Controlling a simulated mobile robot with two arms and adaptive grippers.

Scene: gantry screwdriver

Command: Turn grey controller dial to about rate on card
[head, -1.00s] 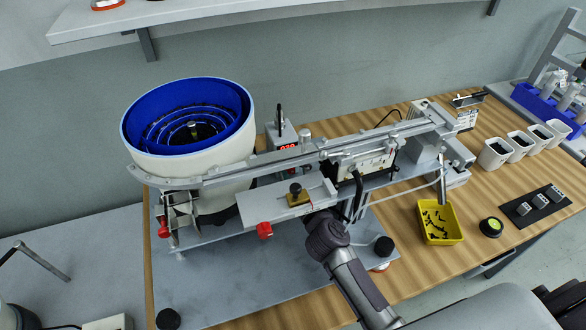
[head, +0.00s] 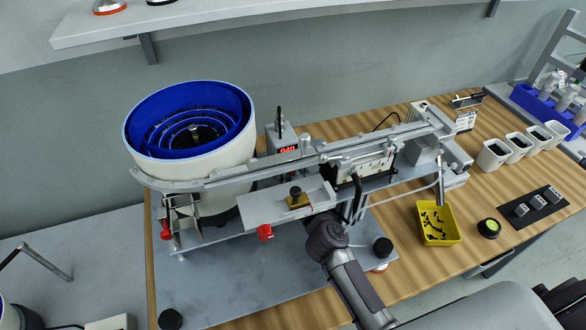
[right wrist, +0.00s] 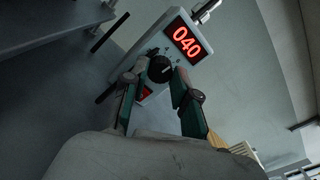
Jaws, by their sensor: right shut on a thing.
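The grey controller (head: 281,136) stands behind the feeder rail, partly hidden by it. In the head view my right arm reaches in from below and the gripper is hidden. A small white card (head: 466,121) stands at the rail's right end; its print is too small to read. My left gripper is not in view.
A blue-lined bowl feeder (head: 195,155) stands left, with a long metal rail (head: 300,158) running right in front of the controller. A yellow tray (head: 438,236) of dark parts and several white bins (head: 493,155) are on the right. A shelf (head: 250,14) hangs above.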

